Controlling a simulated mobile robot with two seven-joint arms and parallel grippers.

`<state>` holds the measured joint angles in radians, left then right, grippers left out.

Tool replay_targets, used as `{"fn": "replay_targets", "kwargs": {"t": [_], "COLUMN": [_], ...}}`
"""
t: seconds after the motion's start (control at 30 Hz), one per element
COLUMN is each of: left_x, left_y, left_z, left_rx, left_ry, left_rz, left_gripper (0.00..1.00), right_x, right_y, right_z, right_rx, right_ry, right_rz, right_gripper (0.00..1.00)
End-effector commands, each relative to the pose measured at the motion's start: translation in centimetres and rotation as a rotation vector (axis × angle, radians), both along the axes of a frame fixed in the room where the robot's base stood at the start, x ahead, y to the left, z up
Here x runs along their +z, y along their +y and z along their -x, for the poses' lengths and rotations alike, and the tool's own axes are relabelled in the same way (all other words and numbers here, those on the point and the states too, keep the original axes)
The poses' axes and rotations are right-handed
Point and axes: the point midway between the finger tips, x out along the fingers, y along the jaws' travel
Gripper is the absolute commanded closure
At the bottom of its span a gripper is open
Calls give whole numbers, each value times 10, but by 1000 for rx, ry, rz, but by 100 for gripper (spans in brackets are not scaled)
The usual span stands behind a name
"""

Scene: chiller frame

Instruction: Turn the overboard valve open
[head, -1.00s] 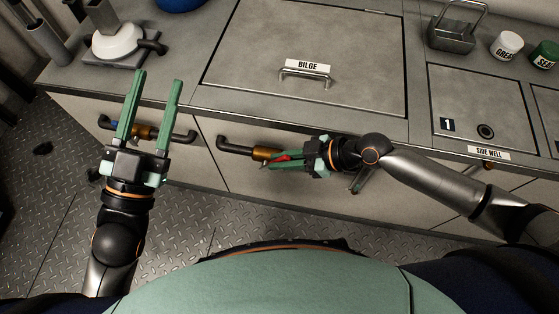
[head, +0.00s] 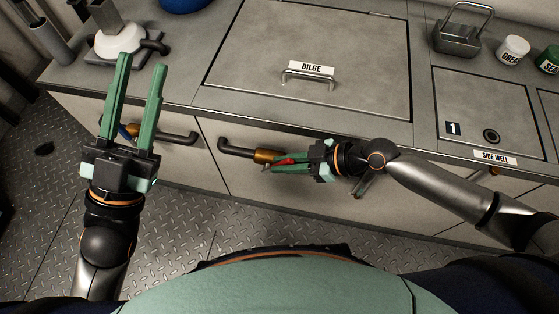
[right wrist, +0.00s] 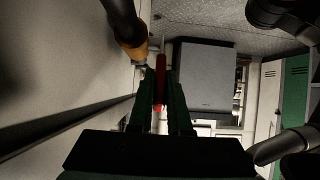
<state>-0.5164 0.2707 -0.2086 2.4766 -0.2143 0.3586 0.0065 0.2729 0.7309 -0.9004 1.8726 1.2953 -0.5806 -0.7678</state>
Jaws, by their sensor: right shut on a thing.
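A brass valve (head: 266,156) on a black pipe sits on the cabinet front below the bilge hatch. Its red lever (head: 285,160) is between the fingers of my right gripper (head: 284,163), which is shut on it. In the right wrist view the red lever (right wrist: 160,78) stands between the two dark fingers, with the brass valve body (right wrist: 137,52) just above left. My left gripper (head: 139,80) is open and empty, fingers pointing up the picture, in front of another pipe with a blue-handled valve (head: 128,131), which it partly hides. No label reading overboard is visible.
The bilge hatch (head: 312,35) with its handle lies in the counter top. A white-domed pump (head: 119,42) stands at the left. The plated floor (head: 180,240) is clear.

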Motion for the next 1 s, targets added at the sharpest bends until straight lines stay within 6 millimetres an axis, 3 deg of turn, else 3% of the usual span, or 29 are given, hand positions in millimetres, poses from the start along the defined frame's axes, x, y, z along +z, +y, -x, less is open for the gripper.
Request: {"fn": "replay_targets", "kwargs": {"t": [0.17, 0.3, 0.47, 0.7, 0.83, 1.0], "left_x": [-26, -69, -125, -199, -222, -236], "left_y": [5, 7, 0, -16, -22, -26], "left_z": [-21, -43, -55, -35, -17, 0], "left_rx": [-70, -168, -285, -435, -490, -529], "left_ry": [192, 471, 822, 1339, 1549, 1703], "left_rz": [88, 205, 330, 474, 519, 551], "left_gripper": [86, 100, 100, 100, 100, 100], "right_x": [0, 0, 0, 0, 0, 0], "right_y": [1, 1, 1, 1, 1, 1], "right_z": [0, 0, 0, 0, 0, 0], "right_rx": [1, 1, 1, 1, 1, 1], "right_ry": [0, 0, 0, 0, 0, 0], "right_rz": [-1, -1, -1, -1, -1, -1], "right_gripper": [100, 100, 100, 100, 100, 100]}}
